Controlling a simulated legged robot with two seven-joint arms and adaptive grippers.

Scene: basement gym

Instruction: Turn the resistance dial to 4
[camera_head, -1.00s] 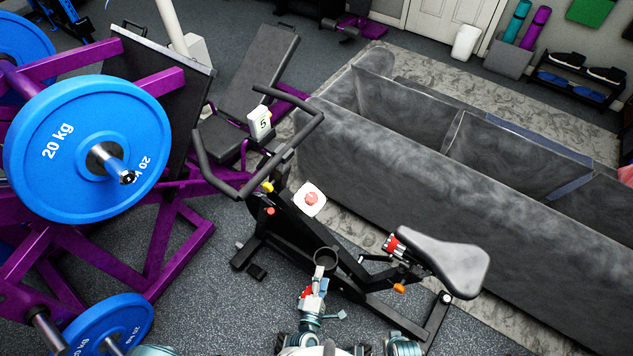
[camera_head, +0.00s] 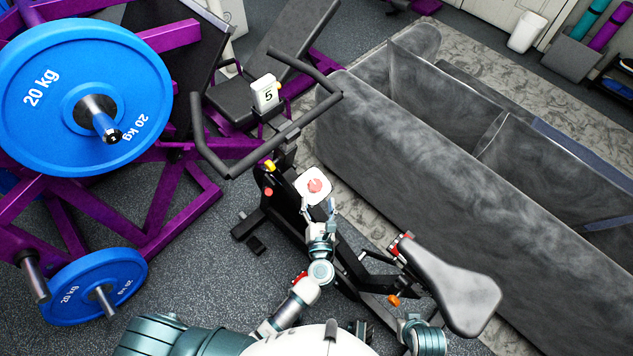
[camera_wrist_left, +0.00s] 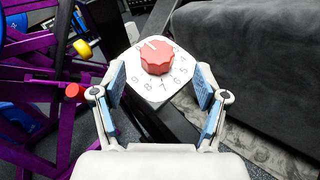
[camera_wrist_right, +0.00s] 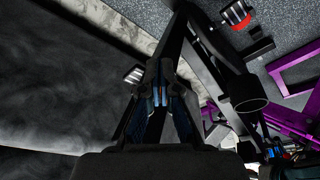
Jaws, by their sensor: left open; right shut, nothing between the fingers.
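The resistance dial is a red scalloped knob (camera_head: 314,186) on a white square plate (camera_head: 325,196) with rounded corners, on the exercise bike's frame. In the left wrist view the knob (camera_wrist_left: 157,59) shows ahead, with black numbers around it; 5 to 9 are on the side nearer my gripper. My left gripper (camera_head: 326,208) is open just short of the dial. Its blue-padded fingers stand to either side, apart from the knob. A white display (camera_head: 266,93) at the handlebar reads 5. My right gripper (camera_wrist_right: 160,92) is shut and empty.
The bike's handlebar (camera_head: 255,150) lies beyond the dial, its grey saddle (camera_head: 450,286) to the right. A purple rack with blue 20 kg plates (camera_head: 55,125) stands left. A dark grey sofa (camera_head: 440,150) stands right. Yellow (camera_wrist_left: 82,48) and red (camera_wrist_left: 73,91) knobs sit left of the dial.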

